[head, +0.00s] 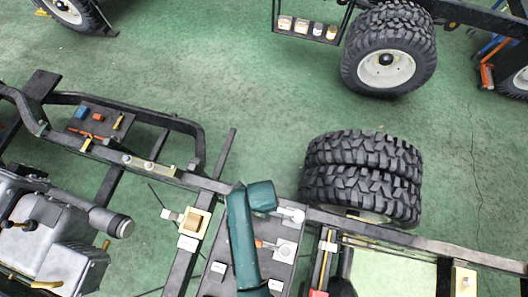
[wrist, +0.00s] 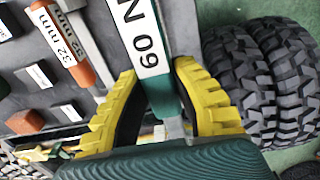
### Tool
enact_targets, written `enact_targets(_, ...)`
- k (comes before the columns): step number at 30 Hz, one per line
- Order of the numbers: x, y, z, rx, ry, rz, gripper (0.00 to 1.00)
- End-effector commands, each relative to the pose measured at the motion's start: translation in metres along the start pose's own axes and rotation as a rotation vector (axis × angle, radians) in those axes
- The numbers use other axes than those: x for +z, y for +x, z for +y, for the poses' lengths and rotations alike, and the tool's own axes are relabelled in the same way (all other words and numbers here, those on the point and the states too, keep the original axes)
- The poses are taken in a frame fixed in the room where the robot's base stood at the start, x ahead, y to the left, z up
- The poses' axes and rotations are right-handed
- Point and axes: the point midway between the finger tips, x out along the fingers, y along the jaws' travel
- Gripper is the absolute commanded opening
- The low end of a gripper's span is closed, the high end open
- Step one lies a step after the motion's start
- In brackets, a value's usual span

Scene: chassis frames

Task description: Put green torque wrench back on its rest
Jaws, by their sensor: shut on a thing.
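In the wrist view, my gripper (wrist: 160,105) has two yellow ridged fingers on either side of a green handle, the green torque wrench (wrist: 163,92). A white label reading "60 N" (wrist: 142,40) covers its upper part. A grey metal piece shows below the handle, between the fingers. The wrench's far end runs out of the picture. In the head view, my green arm covers the middle of a dark tool board (head: 220,270), and I cannot make out the gripper or wrench there. I cannot clearly pick out the rest.
The board carries an orange-handled tool (wrist: 75,62) labelled "32 mm", to the left of the wrench in the wrist view. Other small dark labelled blocks (wrist: 37,75) lie beside it. Large black tyres (wrist: 275,80) stand to the right. Chassis rails (head: 430,245) border the board.

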Motion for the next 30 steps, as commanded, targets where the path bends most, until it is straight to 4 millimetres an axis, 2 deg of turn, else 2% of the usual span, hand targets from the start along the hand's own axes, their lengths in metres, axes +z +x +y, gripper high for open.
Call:
enact_targets(3, 0.000, 0.016, -0.001, -0.002, -0.001, 0.000, 0.00)
enact_targets(18, 0.001, 0.060, -0.001, -0.002, -0.002, 0.000, 0.00)
enact_targets(30, 0.001, 0.063, -0.001, -0.002, -0.002, 0.000, 0.00)
